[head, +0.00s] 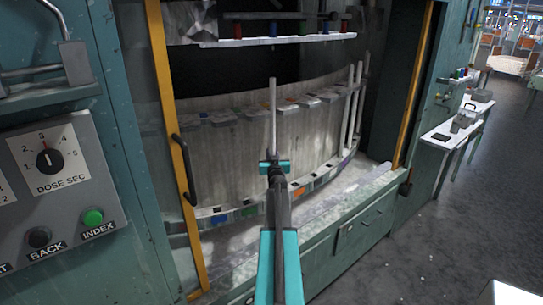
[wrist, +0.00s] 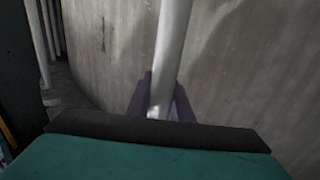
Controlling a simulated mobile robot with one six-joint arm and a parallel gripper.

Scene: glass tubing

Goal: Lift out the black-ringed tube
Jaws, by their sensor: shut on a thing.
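My gripper (head: 273,168) reaches into the open cabinet in the head view and is shut on a white tube (head: 272,110). The tube stands nearly upright, rising well above the gripper. In the wrist view the same tube (wrist: 171,50) runs up between the two dark fingers of my gripper (wrist: 160,105), in front of a grey curved wall. No black ring shows on the part of the tube in view. The tube's lower end is hidden by my gripper and arm.
Several other white tubes (head: 348,110) stand at the right of the curved drum (head: 225,150). Yellow posts (head: 175,150) frame the opening, with a black handle (head: 184,170) at left. A shelf (head: 280,40) with coloured spools hangs above. A control panel (head: 55,190) is at far left.

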